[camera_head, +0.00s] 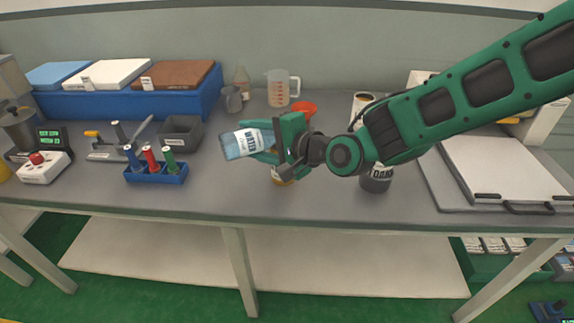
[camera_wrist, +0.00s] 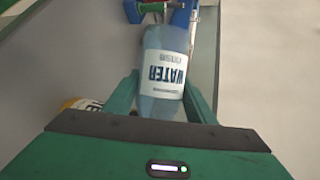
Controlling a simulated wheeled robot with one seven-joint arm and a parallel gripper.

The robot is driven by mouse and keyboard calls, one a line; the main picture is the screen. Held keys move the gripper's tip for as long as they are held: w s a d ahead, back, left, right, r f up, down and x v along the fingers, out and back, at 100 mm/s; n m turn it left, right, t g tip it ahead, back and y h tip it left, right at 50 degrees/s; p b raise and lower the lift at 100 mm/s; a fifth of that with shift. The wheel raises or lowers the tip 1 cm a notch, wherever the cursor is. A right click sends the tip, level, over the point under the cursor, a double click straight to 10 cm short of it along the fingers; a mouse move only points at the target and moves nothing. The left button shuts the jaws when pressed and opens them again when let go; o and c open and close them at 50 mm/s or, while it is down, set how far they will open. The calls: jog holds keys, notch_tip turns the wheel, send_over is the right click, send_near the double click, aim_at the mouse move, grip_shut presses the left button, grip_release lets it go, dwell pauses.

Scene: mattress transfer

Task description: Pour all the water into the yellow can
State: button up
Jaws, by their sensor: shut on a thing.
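My gripper (camera_head: 272,146) is shut on a clear blue water bottle (camera_head: 242,142) with a white WATER label. The bottle is held above the table, tipped over to nearly lying flat, pointing left. In the wrist view the bottle (camera_wrist: 165,75) sits between both green fingers (camera_wrist: 160,104). A yellow can (camera_head: 282,180) stands on the table under my gripper and is mostly hidden by it. A part of it with a white label shows at the lower left of the wrist view (camera_wrist: 83,104). I cannot see any water leaving the bottle.
A blue rack with coloured handles (camera_head: 155,172) stands left of the bottle, with a dark grey bin (camera_head: 182,132) behind it. A measuring jug (camera_head: 278,90) and red funnel (camera_head: 304,109) stand behind. A dark jar (camera_head: 376,182) is right of the can. The table's front edge is near.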

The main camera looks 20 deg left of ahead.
jog(key=shift+w+d+r+m+y, duration=0.15)
jog(key=shift+r+m+y, duration=0.35)
jog(key=shift+m, duration=0.2)
dwell(1.6)
